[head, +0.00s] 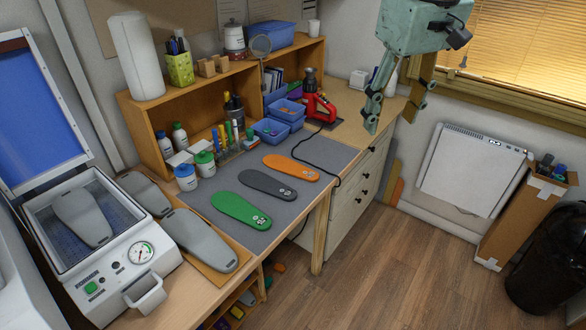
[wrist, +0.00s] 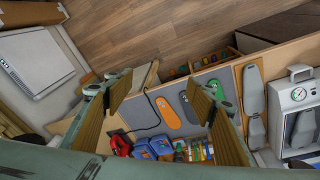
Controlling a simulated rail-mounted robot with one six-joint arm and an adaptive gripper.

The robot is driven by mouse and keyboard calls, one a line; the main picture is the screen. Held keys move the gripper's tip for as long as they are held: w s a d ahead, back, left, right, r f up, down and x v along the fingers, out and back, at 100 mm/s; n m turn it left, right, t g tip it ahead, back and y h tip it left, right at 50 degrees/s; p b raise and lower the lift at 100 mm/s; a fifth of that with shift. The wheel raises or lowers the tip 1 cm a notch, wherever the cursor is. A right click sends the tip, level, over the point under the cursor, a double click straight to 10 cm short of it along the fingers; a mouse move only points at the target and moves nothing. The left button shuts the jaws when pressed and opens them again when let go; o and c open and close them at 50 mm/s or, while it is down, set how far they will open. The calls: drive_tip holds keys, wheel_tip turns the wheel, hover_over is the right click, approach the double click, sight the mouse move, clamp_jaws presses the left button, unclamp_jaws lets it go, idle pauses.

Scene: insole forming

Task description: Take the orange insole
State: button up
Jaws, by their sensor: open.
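The orange insole (head: 291,168) lies flat on the grey mat (head: 240,177) on the workbench, the farthest right of three insoles in the head view. A dark grey insole (head: 267,185) and a green insole (head: 241,210) lie beside it to the left. My gripper (head: 390,112) hangs in the air above and to the right of the bench, open and empty, well apart from the insoles. In the wrist view the orange insole (wrist: 168,112) shows between the two spread fingers, at a distance below. The green insole is partly hidden there by a finger.
A black cable (head: 330,158) runs over the mat close to the orange insole, from a red tool (head: 320,108). Blue bins (head: 271,131) and bottles (head: 186,177) stand along the back. A forming press (head: 110,245) and grey forms (head: 198,238) occupy the left.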

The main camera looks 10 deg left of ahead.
drive_tip(key=w+a+f+n+p, duration=0.1)
drive_tip(key=w+a+f, duration=0.1)
drive_tip(key=w, duration=0.3)
drive_tip(key=w+a+f+n, duration=0.1)
drive_tip(key=w+a+f, duration=0.15)
drive_tip(key=w, duration=0.35)
drive_tip(key=n+g+p, duration=0.2)
drive_tip(key=n+p, duration=0.1)
drive_tip(key=n, duration=0.2)
hover_over(309, 174)
wheel_tip(309, 174, down, 22)
drive_tip(key=shift+f, duration=0.2)
drive_tip(key=shift+w+f, duration=0.1)
drive_tip(key=shift+f, duration=0.05)
drive_tip(key=shift+f, duration=4.15)
drive_tip(key=shift+f, duration=0.15)
